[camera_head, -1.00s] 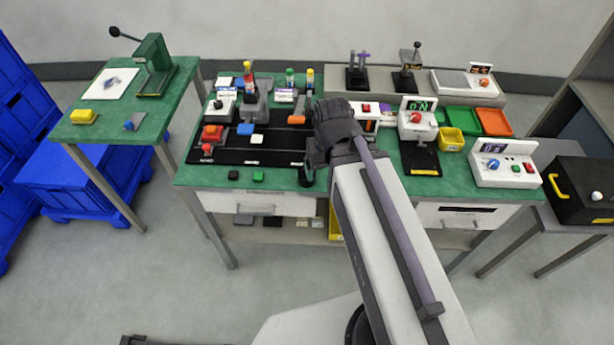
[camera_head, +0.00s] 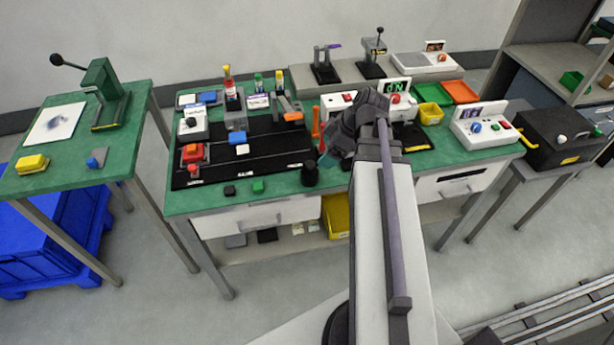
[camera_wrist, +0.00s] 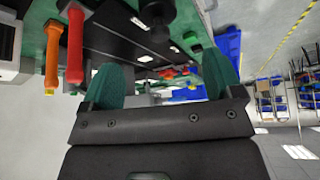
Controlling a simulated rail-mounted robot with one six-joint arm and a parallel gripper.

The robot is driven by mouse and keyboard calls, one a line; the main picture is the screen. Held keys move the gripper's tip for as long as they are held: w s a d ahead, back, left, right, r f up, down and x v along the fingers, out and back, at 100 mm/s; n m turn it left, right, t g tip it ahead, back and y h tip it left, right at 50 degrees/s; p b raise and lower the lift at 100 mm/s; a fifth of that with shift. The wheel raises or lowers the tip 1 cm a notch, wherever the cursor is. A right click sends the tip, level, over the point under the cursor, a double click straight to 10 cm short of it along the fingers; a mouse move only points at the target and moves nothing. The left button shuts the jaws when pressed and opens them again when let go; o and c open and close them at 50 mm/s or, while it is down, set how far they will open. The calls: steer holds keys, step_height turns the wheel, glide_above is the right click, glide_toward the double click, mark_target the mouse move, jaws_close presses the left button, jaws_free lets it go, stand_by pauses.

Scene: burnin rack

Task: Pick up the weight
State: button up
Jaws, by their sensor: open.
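A small black knobbed cylinder (camera_head: 310,174), which looks like the weight, stands upright at the front edge of the green bench, by the right end of the black mat. In the wrist view a dark knobbed shape at the top (camera_wrist: 157,14) looks like the same piece. My gripper (camera_head: 328,158) is just right of it in the head view and mostly hidden behind my own wrist. In the wrist view its two green fingers (camera_wrist: 162,82) are spread apart with nothing between them.
The black mat (camera_head: 262,158) carries red, blue and white blocks. Orange and red handled tools (camera_wrist: 65,50) show near the fingers. Control boxes (camera_head: 484,128) and a yellow bin (camera_head: 430,113) stand right. A side table (camera_head: 75,150) stands left, across a gap.

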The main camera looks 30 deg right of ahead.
mark_target(310, 168)
steer(key=b+x, duration=0.3)
steer(key=x, duration=0.2)
steer(key=shift+s+d+f, duration=0.1)
steer(key=shift+f, duration=0.05)
steer(key=b+x, duration=0.5)
steer(key=shift+c, duration=0.2)
steer(key=c, duration=1.5)
